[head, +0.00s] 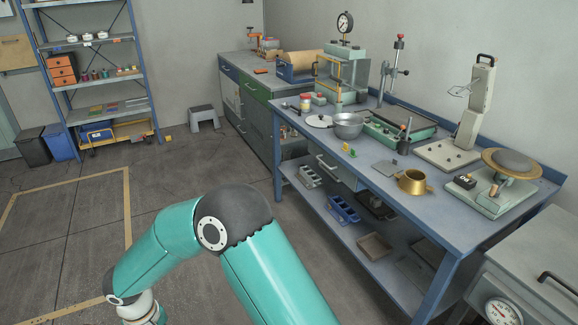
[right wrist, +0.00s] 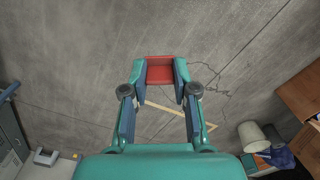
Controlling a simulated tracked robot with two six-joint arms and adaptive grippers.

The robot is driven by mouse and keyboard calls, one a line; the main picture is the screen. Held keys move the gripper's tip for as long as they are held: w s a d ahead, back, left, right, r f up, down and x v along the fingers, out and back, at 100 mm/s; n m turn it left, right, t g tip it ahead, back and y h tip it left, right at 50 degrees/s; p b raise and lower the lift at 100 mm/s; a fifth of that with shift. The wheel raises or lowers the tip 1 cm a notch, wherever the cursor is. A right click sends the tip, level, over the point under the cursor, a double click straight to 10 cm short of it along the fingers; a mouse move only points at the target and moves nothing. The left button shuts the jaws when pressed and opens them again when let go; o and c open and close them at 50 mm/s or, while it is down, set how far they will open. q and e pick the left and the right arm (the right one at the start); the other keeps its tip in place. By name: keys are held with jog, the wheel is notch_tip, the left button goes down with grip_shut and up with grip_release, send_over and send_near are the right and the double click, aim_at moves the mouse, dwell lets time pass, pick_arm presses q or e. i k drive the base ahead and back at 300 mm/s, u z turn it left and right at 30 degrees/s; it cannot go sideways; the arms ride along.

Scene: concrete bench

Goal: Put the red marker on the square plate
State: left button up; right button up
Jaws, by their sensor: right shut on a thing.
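My right gripper (right wrist: 160,76) shows in the right wrist view, shut on the red marker (right wrist: 160,70). The marker looks like a short red block between the two fingertips, with bare concrete floor beyond it. In the head view an arm of mine bends over the floor at the lower middle, and its gripper is outside the picture. A small, flat grey square plate (head: 384,168) lies on the blue bench, left of the brass pot; nothing is seen on it. The held marker is well away from this plate. My left gripper is not in view.
The blue bench (head: 440,205) holds a brass pot (head: 413,182), a steel bowl (head: 348,126), a round white plate (head: 318,121), small yellow markers (head: 346,148) and several instruments. A grey cabinet (head: 545,250) stands at the right. The floor at left is open.

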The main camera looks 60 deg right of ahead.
aim_at(388, 167)
jog(key=u, duration=0.5)
jog(key=i, duration=0.45)
jog(key=z, duration=2.05)
